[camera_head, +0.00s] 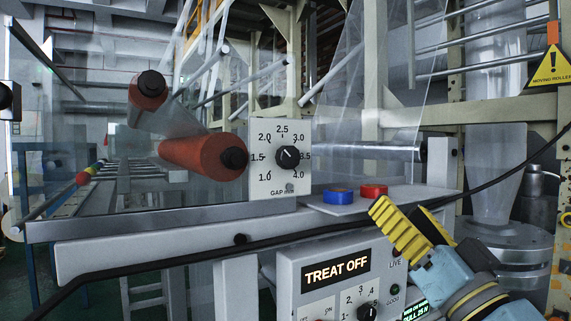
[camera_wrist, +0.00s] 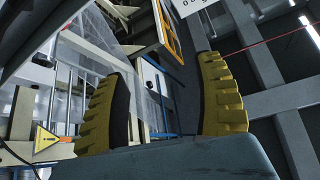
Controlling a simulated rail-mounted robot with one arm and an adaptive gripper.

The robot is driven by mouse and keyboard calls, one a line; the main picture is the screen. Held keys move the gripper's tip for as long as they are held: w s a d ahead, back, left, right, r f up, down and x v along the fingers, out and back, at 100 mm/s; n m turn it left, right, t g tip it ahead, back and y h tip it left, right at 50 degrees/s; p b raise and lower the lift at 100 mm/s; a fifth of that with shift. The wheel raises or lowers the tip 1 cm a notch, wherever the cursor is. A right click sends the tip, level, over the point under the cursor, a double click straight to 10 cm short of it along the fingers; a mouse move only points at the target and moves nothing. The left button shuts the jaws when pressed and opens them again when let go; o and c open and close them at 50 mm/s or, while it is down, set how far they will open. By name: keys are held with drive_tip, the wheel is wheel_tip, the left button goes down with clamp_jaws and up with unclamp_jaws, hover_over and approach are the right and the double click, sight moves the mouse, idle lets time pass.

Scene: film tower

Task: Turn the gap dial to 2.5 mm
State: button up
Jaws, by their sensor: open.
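The gap dial (camera_head: 288,156) is a black round knob on a white upright plate marked GAP mm, with numbers from 1.0 to 4.0 around it. Its small white mark appears to point up and slightly left, towards the side between 2.0 and 2.5; the exact reading is too small to tell. My gripper (camera_head: 408,217) has yellow ribbed fingers. It is lower right of the dial, apart from it. In the wrist view my gripper (camera_wrist: 163,90) is open with nothing between the fingers. The dial does not show in the wrist view.
A blue button (camera_head: 337,196) and a red button (camera_head: 373,191) sit on a ledge between dial and gripper. Orange rollers (camera_head: 200,156) are left of the dial. A TREAT OFF panel (camera_head: 335,272) is below. A black cable (camera_head: 200,246) crosses the front. A warning sign (camera_head: 551,68) hangs right.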

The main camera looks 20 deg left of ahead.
sight(292, 157)
drive_tip(key=s+a+r+n+g+y, duration=0.1)
drive_tip(key=s+a+n+g+y, duration=0.1)
drive_tip(key=s+a+n+g, duration=0.3)
drive_tip(key=shift+m+t, duration=0.3)
drive_tip(key=shift+m, duration=0.2)
drive_tip(key=p+x, duration=0.1)
drive_tip(key=x, duration=0.5)
drive_tip(key=p+x, duration=0.1)
drive_tip(key=x, duration=0.4)
drive_tip(key=p+x, duration=0.1)
drive_tip(key=x, duration=0.5)
drive_tip(key=shift+w+a+f+p, duration=0.2)
drive_tip(key=shift+a+p, duration=0.15)
drive_tip(key=shift+p, duration=0.05)
drive_tip(key=c, duration=1.2)
